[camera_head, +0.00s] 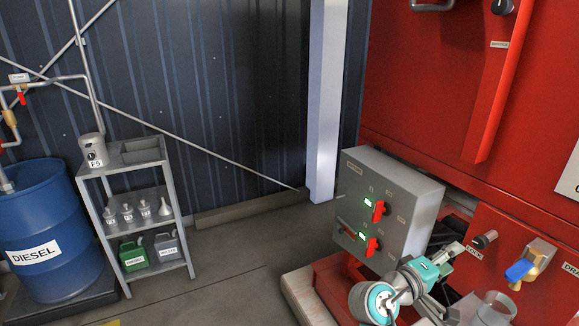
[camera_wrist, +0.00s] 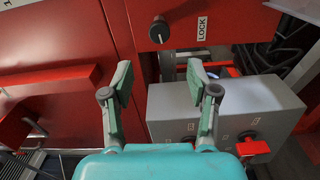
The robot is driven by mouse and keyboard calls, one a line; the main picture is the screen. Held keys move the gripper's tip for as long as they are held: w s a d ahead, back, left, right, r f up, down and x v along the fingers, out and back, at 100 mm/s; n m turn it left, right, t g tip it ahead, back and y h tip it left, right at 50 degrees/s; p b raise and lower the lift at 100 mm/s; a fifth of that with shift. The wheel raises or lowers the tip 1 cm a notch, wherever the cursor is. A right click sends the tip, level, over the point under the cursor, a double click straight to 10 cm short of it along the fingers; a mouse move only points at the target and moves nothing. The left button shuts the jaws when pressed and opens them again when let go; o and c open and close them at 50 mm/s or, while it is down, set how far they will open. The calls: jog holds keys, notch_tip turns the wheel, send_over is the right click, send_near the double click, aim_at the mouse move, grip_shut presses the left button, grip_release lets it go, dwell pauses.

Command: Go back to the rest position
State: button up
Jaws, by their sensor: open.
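My gripper (camera_wrist: 159,80) is open and empty in the wrist view, its two fingers spread apart in front of the red panel. In the head view my gripper (camera_head: 452,255) is at the lower right, beside the grey control box (camera_head: 385,205) and close to the red pump housing. The grey box carries two red switches (camera_head: 378,211) with green lights beside them. In the wrist view the grey box (camera_wrist: 225,108) is beyond the right finger, with one red switch (camera_wrist: 253,148) in sight. A black knob (camera_wrist: 159,29) by the LOCK label is above the fingers.
A blue handle (camera_head: 519,270) and a clear container (camera_head: 495,308) are at the lower right. A grey shelf (camera_head: 143,215) with cans and bottles and a blue diesel drum (camera_head: 58,230) stand at the left. The floor (camera_head: 225,265) between shelf and box is clear.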

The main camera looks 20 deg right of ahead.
jog(key=shift+f, duration=0.1)
jog(key=s+a+f+n+t+y, duration=0.25)
jog(key=a+f+t+y, duration=0.2)
jog(key=a+f, duration=0.35)
jog(key=s+a+f+n+t+y, duration=0.1)
jog(key=a+f+n+t+y, duration=0.25)
jog(key=a+f+t, duration=0.55)
jog(key=s+a+f+m+y, duration=0.1)
jog(key=s+a+f+y, duration=0.25)
jog(key=s+a, duration=0.35)
jog(key=s+a+f+y, duration=0.2)
jog(key=s+a+y, duration=0.2)
jog(key=s+a, duration=0.3)
jog(key=s+a+r+m+y, duration=0.2)
jog(key=s+r+m, duration=0.3)
jog(key=s, duration=0.7)
jog(key=shift+s+r, duration=0.25)
jog(key=shift+r, duration=0.45)
